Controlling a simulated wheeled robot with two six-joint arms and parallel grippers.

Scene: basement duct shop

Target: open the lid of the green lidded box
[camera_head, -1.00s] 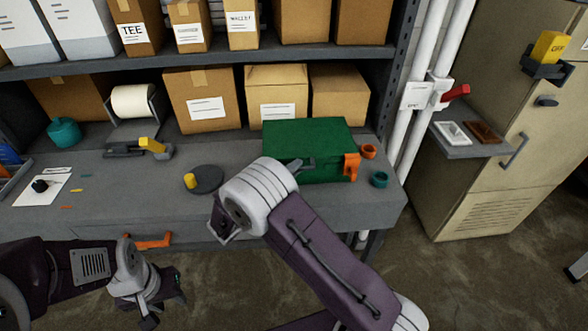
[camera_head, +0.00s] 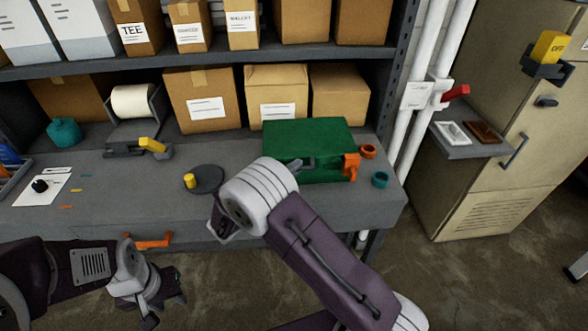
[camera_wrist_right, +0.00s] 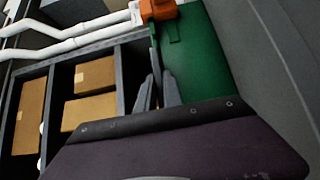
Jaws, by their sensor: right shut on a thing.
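The green lidded box (camera_head: 310,136) stands on the right part of the grey workbench. Its lid looks down. An orange piece (camera_head: 351,166) sits at its front right corner; it also shows at the top of the right wrist view (camera_wrist_right: 158,9). My right gripper (camera_head: 303,163) is at the front of the box, partly hidden by my wrist, and is shut on the box's front part. In the right wrist view its fingers (camera_wrist_right: 158,88) lie along the green side (camera_wrist_right: 203,62); the exact contact is hidden. My left gripper (camera_head: 166,308) hangs low in front of the bench, away from the box; its jaws are unclear.
An orange ring (camera_head: 368,151) and a teal ring (camera_head: 380,179) lie right of the box. A dark disc (camera_head: 208,180) with a yellow knob lies left of it. Cardboard boxes (camera_head: 277,95) stand close behind. White pipes (camera_head: 416,110) rise at the right.

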